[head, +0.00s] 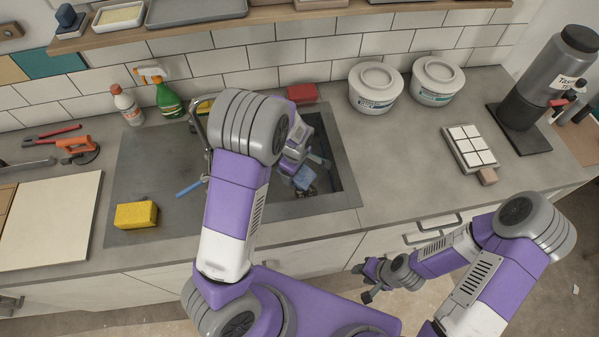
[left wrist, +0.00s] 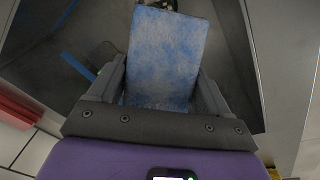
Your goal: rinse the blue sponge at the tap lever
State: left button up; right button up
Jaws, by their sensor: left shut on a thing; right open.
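The blue sponge (head: 305,178) is in my left gripper (head: 303,169), which is down inside the sink basin (head: 334,150). In the left wrist view the sponge (left wrist: 165,55) stands between the two fingers of the left gripper (left wrist: 163,85), which are shut on it. The tap (head: 199,112) rises at the left of the basin, partly hidden behind my left arm; its lever cannot be told apart clearly. My right gripper (head: 366,282) is open and empty, in front of the counter's cabinets.
A yellow sponge (head: 136,215) lies on the left drainboard, and a blue stick-like item (head: 190,188) lies near the basin. A red block (head: 302,93) and two white tubs (head: 376,87) stand behind.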

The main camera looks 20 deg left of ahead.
pick_arm(q)
jog(key=w+a+f+b, duration=0.2)
jog(key=w+a, duration=0.2)
jog(key=a, duration=0.6)
jog(key=shift+w+a+f+b, duration=0.2)
jog(key=shift+w+a+b, duration=0.15)
jog(key=shift+a+b, duration=0.05)
jog(key=shift+d, duration=0.1)
dwell(0.4)
jog(key=shift+s+d+p, duration=0.15)
jog(key=shift+s+d, duration=0.35)
jog(key=shift+d, duration=0.7)
jog(key=shift+s+d+p, duration=0.15)
jog(key=shift+s+d, duration=0.4)
jog(key=shift+d, duration=0.65)
jog(key=shift+s+d+p, duration=0.15)
jog(key=shift+s+d, duration=0.35)
jog(key=shift+d, duration=0.7)
jog(key=shift+s+d+r+p, duration=0.35)
jog(key=shift+d+r+p, duration=0.3)
jog(key=shift+d+p, duration=0.1)
jog(key=shift+s+d+r+p, duration=0.3)
jog(key=shift+d+r+p, duration=0.3)
jog(key=shift+d+r, duration=0.15)
jog(key=shift+s+d+r+p, duration=0.35)
jog(key=shift+d+r+p, duration=0.25)
jog(key=shift+d+p, duration=0.15)
jog(key=shift+r, duration=0.1)
